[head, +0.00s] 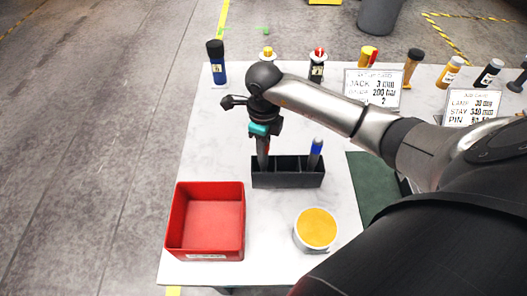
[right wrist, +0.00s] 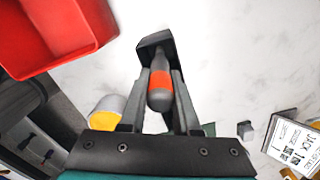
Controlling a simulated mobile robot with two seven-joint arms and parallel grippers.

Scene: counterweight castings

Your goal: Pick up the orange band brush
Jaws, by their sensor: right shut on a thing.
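The orange band brush (right wrist: 161,82) has a dark grey handle with an orange band. In the right wrist view it stands between the two fingers of my right gripper (right wrist: 160,105), which is shut on it. Its far end points into the black holder (right wrist: 148,42) and is hidden. In the head view my right gripper (head: 264,152) is over the left end of the black holder (head: 288,181), and mostly hides the brush. A blue-topped tool (head: 316,150) stands in the holder's right compartment. My left gripper is not in view.
A red open tray (head: 240,222) sits left of the holder, and a white tub with a yellow top (head: 317,228) in front. A green mat (head: 366,180) lies to the right. Several bottles and two signs (head: 373,87) line the back.

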